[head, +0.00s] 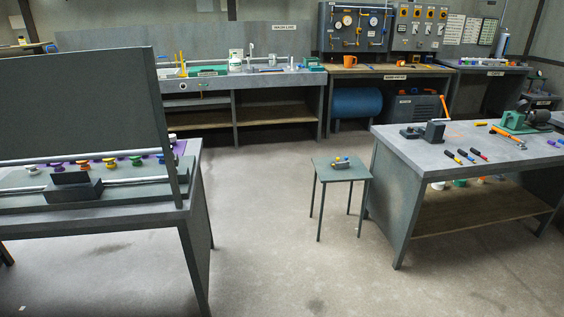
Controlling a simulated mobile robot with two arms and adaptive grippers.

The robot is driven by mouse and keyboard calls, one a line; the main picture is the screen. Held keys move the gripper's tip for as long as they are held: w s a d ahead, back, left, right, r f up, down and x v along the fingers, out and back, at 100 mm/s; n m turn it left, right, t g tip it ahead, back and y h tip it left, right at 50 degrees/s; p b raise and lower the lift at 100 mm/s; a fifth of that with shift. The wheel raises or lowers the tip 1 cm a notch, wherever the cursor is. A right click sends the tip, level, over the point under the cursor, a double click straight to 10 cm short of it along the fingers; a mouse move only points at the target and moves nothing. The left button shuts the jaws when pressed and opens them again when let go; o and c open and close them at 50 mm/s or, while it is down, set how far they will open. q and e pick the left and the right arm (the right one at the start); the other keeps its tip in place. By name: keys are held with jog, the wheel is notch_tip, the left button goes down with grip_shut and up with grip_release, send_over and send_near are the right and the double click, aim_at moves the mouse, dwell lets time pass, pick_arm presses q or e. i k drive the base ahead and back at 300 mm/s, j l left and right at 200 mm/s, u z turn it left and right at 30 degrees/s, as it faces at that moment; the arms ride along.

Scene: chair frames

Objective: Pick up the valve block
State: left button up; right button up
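The stool stands upright on thin legs, just left of the right-hand workbench. Neither of my grippers shows in the head view, and nothing is seen touching the block.
A workbench (411,154) with a vise, screwdrivers and a hammer stands at the right. A bench (186,217) with a tall dark panel (80,105) and several coloured knobs stands at the left. Long benches line the back wall. The floor (265,230) between is clear.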

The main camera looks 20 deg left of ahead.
aim_at(342, 164)
jog(key=u, duration=0.15)
jog(key=i+z, duration=0.2)
jog(key=z, duration=0.15)
jog(key=i+j+z, duration=0.1)
jog(key=z, duration=0.25)
jog(key=i+j+z, duration=0.1)
jog(key=z, duration=0.2)
jog(key=i+j, duration=0.05)
jog(key=i, duration=0.05)
